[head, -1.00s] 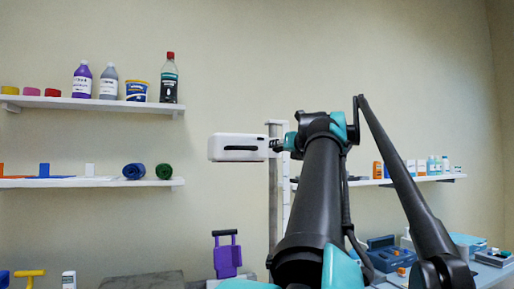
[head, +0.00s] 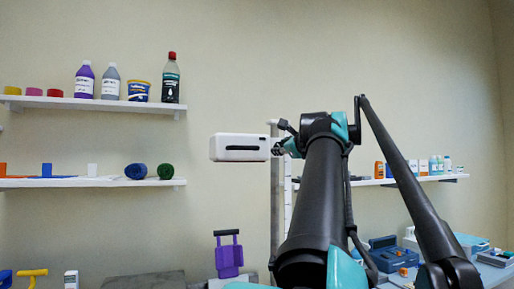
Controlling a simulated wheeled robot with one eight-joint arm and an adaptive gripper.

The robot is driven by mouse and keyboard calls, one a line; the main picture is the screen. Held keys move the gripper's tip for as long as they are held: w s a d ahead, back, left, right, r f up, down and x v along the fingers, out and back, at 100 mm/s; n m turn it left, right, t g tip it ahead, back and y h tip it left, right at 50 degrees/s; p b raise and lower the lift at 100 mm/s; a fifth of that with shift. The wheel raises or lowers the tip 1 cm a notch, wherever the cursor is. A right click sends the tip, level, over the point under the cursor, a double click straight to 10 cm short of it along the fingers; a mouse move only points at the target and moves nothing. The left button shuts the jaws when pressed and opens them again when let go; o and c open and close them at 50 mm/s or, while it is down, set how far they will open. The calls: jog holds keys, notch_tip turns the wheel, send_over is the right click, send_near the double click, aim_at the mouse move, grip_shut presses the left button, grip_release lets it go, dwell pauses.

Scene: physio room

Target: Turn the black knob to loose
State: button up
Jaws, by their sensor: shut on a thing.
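A white box-shaped head (head: 240,148) with a dark slot along its front is held up on a grey upright post (head: 277,205). My gripper (head: 277,149) is at the right end of this box, shut on the black knob there. The knob is too small and too covered by the dark fingers to make out its shape or its setting.
Wall shelves with bottles and tubs (head: 110,103) and with rolls (head: 135,171) are on the left. A right shelf (head: 430,178) holds small bottles. A purple padded piece (head: 229,258) stands below the box. Blue cases (head: 390,255) lie at lower right.

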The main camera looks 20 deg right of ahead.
jog(key=shift+f+n, duration=0.15)
jog(key=shift+n, duration=5.1)
jog(key=shift+f+n, duration=0.15)
jog(key=shift+n, duration=5.1)
jog(key=o, duration=1.2)
jog(key=shift+c, duration=0.2)
jog(key=shift+s, duration=0.15)
jog(key=s, duration=1.1)
jog(key=shift+s+d, duration=0.2)
jog(key=shift+s, duration=0.15)
